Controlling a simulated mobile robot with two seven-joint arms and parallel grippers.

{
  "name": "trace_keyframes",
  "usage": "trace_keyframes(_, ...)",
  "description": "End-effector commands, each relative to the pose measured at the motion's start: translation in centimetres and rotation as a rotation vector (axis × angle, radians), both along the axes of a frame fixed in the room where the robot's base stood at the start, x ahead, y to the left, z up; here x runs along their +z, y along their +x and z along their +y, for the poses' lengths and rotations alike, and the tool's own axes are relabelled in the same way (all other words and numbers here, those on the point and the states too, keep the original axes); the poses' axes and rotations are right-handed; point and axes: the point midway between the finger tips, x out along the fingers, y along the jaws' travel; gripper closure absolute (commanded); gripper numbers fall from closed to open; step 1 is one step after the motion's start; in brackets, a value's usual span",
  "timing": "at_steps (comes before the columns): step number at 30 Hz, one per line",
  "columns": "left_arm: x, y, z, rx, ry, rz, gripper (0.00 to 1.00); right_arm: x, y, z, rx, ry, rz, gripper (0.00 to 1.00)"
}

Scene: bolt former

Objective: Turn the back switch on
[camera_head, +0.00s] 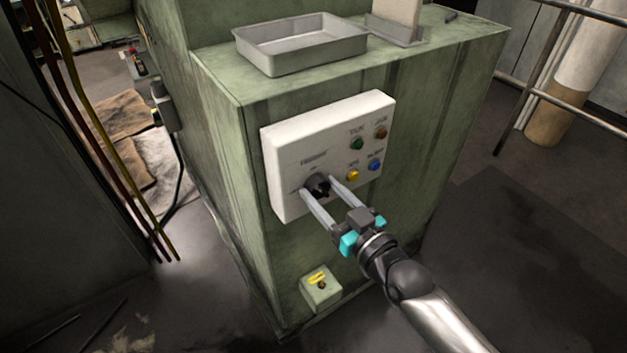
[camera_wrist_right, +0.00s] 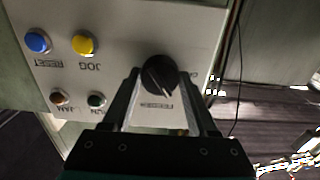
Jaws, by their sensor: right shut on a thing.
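A black rotary switch (camera_head: 317,185) sits on the white control panel (camera_head: 290,150) on the side of the green machine. It also shows in the right wrist view (camera_wrist_right: 159,76), with a light pointer mark on its face. My right gripper (camera_head: 317,187) reaches in from the lower right, its two long fingers on either side of the switch. It is shut on the switch knob; the fingertips partly cover its sides. In the right wrist view, the gripper (camera_wrist_right: 160,90) points at the knob from below. My left gripper is not in view.
The panel also has green (camera_head: 357,143), red-brown (camera_head: 381,131), yellow (camera_head: 353,174) and blue (camera_head: 375,165) buttons right of the switch. A small box with a yellow label (camera_head: 320,287) is below. A grey tray (camera_head: 300,65) lies on top. Railings (camera_head: 535,80) stand at right.

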Motion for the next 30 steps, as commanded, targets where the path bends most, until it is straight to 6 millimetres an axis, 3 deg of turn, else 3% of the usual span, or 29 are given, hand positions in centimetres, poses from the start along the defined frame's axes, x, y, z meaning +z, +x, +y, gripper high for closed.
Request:
trace_keyframes(1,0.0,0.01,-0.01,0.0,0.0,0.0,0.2,-0.01,-0.01,-0.01,0.0,0.0,0.0,0.81)
trace_keyframes(6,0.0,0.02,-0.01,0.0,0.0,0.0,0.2,-0.01,-0.01,-0.01,0.0,0.0,0.0,1.0)
trace_keyframes(17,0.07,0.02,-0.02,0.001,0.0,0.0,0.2,0.0,-0.01,0.0,0.0,0.017,0.014,1.0)
trace_keyframes(30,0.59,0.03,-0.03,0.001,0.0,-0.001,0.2,-0.02,-0.02,0.01,0.0,0.371,0.272,1.0)
